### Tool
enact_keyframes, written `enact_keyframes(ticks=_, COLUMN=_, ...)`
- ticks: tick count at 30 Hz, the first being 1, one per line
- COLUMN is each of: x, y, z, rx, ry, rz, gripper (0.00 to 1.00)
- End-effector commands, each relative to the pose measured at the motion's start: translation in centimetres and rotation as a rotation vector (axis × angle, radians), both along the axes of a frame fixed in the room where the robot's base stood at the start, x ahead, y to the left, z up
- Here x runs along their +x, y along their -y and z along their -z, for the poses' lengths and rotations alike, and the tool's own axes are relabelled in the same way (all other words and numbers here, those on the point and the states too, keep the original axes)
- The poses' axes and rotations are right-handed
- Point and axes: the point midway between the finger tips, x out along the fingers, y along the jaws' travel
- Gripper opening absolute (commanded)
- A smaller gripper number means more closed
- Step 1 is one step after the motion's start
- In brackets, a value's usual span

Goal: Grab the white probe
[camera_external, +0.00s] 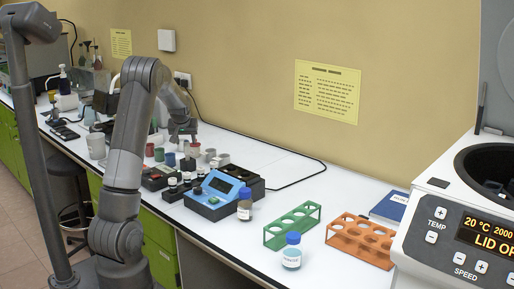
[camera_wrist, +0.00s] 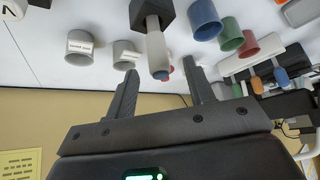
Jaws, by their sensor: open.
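In the wrist view a white probe (camera_wrist: 155,45) hangs from a black block (camera_wrist: 152,13); its end shows a blue and reddish tip. My gripper (camera_wrist: 161,73) is open, one finger on each side of the probe's tip in the picture, with gaps on both sides. I cannot tell how far the probe lies in depth from the fingers. In the external view my gripper (camera_external: 183,132) is over the bench behind the small cups and devices; the probe cannot be made out there.
Grey cups (camera_wrist: 80,45), a blue cup (camera_wrist: 204,20) and a green cup (camera_wrist: 231,35) stand close around. On the bench are a blue device (camera_external: 216,190), a green rack (camera_external: 292,225), an orange rack (camera_external: 361,240) and a centrifuge (camera_external: 455,225) at right. The bench behind the racks is mostly clear.

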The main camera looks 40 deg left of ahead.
Motion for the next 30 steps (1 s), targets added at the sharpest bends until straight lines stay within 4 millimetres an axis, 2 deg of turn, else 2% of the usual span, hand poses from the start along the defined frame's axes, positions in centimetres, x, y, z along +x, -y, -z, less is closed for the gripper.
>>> enact_keyframes(ticks=5, x=0.4, y=-0.4, z=1.1, rx=-0.001, ry=-0.001, rz=0.0, gripper=0.49)
enact_keyframes(ticks=15, x=2.1, y=-2.0, z=4.7, rx=-0.001, ry=-0.002, rz=0.001, gripper=0.49)
enact_keyframes(ticks=23, x=2.2, y=-2.1, z=4.9, rx=0.0, ry=0.0, rz=0.001, gripper=0.49)
enact_keyframes(ticks=30, x=2.2, y=-2.1, z=4.9, rx=-0.001, ry=0.0, rz=0.001, gripper=0.32)
